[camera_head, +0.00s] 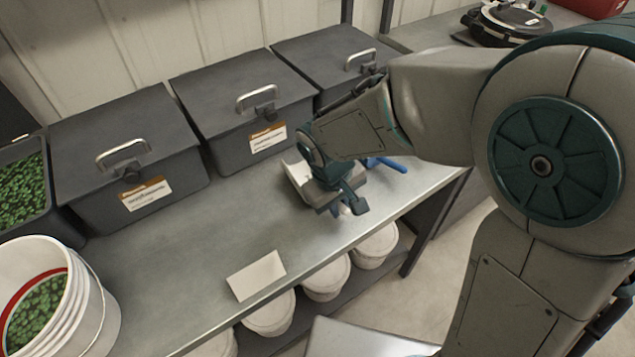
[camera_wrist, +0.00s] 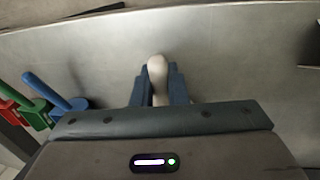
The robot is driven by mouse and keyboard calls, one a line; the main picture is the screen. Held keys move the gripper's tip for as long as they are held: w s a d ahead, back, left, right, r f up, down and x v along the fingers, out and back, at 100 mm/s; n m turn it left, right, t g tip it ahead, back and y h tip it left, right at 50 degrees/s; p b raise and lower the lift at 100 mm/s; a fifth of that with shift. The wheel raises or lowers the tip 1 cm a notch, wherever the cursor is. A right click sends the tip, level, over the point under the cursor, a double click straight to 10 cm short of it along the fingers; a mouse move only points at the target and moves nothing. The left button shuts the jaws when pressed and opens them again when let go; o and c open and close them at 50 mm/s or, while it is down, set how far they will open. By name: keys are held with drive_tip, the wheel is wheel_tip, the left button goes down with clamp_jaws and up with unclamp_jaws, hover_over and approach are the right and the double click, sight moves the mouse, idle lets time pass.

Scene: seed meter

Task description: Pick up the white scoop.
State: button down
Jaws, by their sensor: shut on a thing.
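The white scoop shows in the head view as a pale bowl (camera_head: 297,175) sticking out to the left of my gripper (camera_head: 345,205). In the wrist view its light, rounded handle (camera_wrist: 157,68) stands between the two fingers of my gripper (camera_wrist: 159,88). The fingers are shut on the handle from both sides. My wrist hides most of the scoop in the head view. I cannot tell whether the scoop touches the metal bench (camera_head: 190,262).
Blue (camera_wrist: 45,90), green (camera_wrist: 25,105) and red (camera_wrist: 12,110) scoops lie left in the wrist view. Lidded grey bins (camera_head: 128,165) line the bench's back. A white bucket (camera_head: 90,310) of green seed stands front left. A pale card (camera_head: 257,275) lies near the front edge.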

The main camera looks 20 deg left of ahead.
drive_tip(key=shift+r, duration=0.1)
drive_tip(key=shift+r, duration=0.65)
wheel_tip(320, 180, up, 3)
drive_tip(key=shift+r, duration=0.1)
drive_tip(key=s+d+r, duration=0.6)
drive_tip(key=s+d, duration=0.1)
drive_tip(key=d, duration=0.2)
drive_tip(key=shift+s+r, duration=0.2)
drive_tip(key=shift+d, duration=0.1)
